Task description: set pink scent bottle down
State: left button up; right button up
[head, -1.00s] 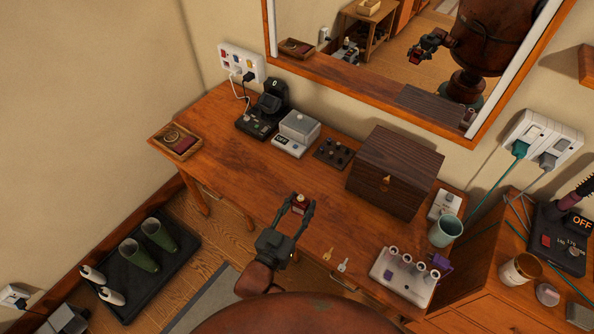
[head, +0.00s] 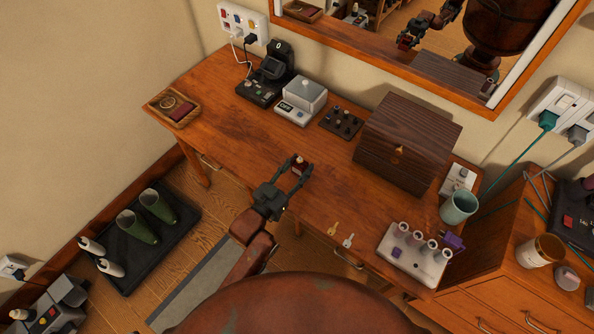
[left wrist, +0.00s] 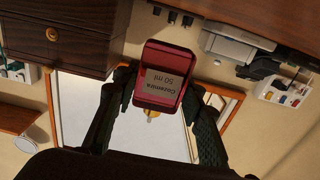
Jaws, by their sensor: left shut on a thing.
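My left gripper (head: 295,176) is shut on the pink scent bottle (head: 299,165), over the front middle part of the wooden table (head: 245,150). The label reads upside down in that view. I cannot tell from the head view whether the bottle's base touches the table. My right gripper is not directly in view.
A dark wooden box (head: 408,140) stands right of the gripper, with a small dark tray of knobs (head: 342,122) and a scale (head: 301,100) behind. The table's left middle is clear.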

aim_at(297, 172)
pick_arm(q)
jog(key=shift+w+a+f, duration=0.15)
jog(key=shift+w+f, duration=0.15)
jog(key=shift+f, duration=0.05)
jog(key=f, duration=0.1)
jog(key=f+b, duration=0.1)
jog(key=f, duration=0.1)
jog(key=shift+w+a+f+b, duration=0.2)
jog(key=shift+w+f+b, duration=0.1)
jog(key=shift+b, duration=0.1)
jog(key=shift+f, duration=0.15)
jog(key=shift+s, duration=0.1)
jog(key=o, duration=1.3)
jog(key=shift+o, duration=0.2)
